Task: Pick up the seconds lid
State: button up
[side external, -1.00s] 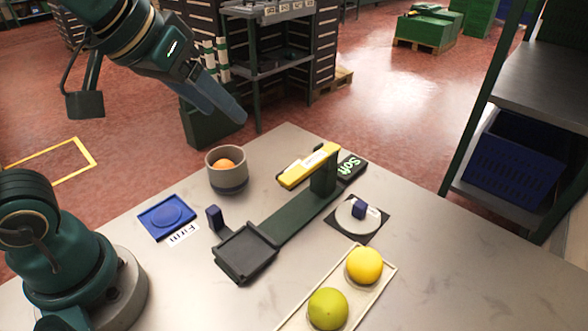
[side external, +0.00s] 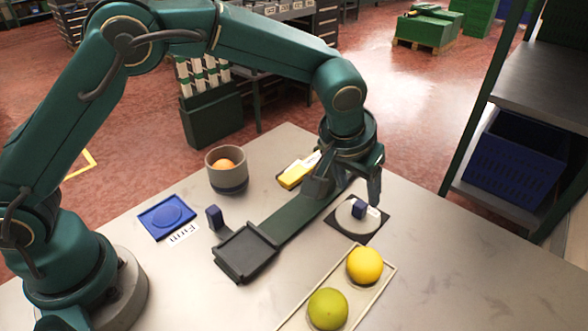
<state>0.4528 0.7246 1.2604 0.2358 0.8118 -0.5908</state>
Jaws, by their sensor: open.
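A round pale grey lid (side external: 347,224) with a dark blue block-shaped knob (side external: 359,210) lies on a dark square mat (side external: 371,235) on the right of the table. A small white label on the lid is too small to read; I take this as the seconds lid. My gripper (side external: 355,196) points down, open, right over the lid at the knob. One finger shows just right of the knob. The other finger is hard to make out against the dark post behind. I cannot tell whether the fingers touch the knob.
A grey pot (side external: 228,180) holds an orange fruit (side external: 224,165). A blue tray (side external: 152,225) lies left. A cream tray (side external: 378,293) holds yellow and green fruits in front.

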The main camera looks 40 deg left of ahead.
aim_at(360, 204)
jog(key=shift+x, duration=2.5)
jog(key=shift+s+d, duration=0.1)
grip_shut()
